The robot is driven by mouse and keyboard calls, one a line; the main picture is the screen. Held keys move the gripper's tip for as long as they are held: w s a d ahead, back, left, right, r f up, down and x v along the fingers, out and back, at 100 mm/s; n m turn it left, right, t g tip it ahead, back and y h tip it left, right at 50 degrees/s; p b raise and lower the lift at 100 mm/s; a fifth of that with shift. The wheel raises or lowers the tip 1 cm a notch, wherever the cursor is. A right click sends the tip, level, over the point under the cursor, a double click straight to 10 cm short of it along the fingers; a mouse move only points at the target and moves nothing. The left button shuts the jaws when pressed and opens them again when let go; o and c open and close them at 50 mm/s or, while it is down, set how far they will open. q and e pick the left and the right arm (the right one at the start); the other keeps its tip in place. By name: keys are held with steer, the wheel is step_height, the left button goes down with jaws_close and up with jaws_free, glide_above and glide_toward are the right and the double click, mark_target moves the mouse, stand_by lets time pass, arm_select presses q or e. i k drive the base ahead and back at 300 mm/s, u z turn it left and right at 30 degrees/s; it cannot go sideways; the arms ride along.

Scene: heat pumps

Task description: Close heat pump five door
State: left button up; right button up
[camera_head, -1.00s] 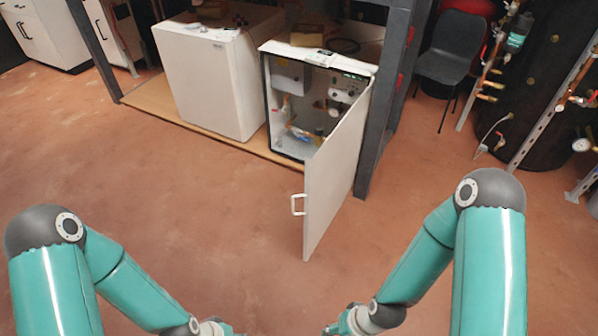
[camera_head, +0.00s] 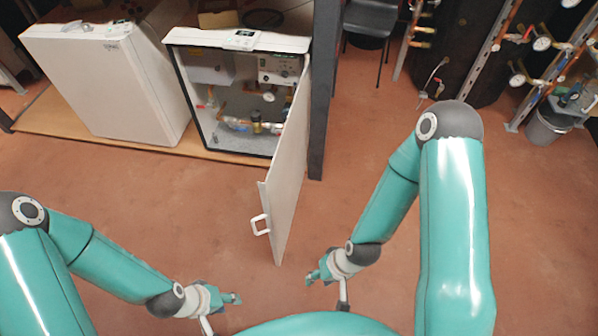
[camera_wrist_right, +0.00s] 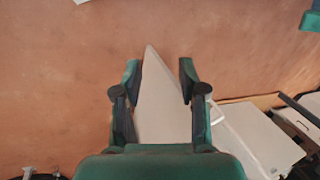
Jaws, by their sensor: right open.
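The open heat pump (camera_head: 190,100) stands on a wooden board, its pipes and valves showing inside. Its white door (camera_head: 288,185) is swung wide open toward me, with a white handle (camera_head: 260,224) on its left face near the free edge. My right gripper (camera_head: 311,279) is to the right of the door's lower corner, apart from it in the picture. In the right wrist view the open right gripper (camera_wrist_right: 159,78) has the door (camera_wrist_right: 160,105) appearing between its fingers, without visible contact. My left gripper (camera_head: 236,298) is low, left of the door; its opening is unclear.
A closed white heat pump (camera_head: 105,85) stands to the left. A dark metal post (camera_head: 321,100) rises close behind the door's hinge side. A black chair (camera_head: 370,20) and pipework are at the back right. The floor around the door is clear.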

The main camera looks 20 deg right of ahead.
mark_target(279, 193)
steer(key=u, duration=0.3)
steer(key=i, duration=0.35)
steer(key=z, duration=1.3)
steer(key=k, duration=0.45)
steer(key=z, duration=0.35)
steer(key=i, duration=0.55)
steer(key=u, duration=0.05)
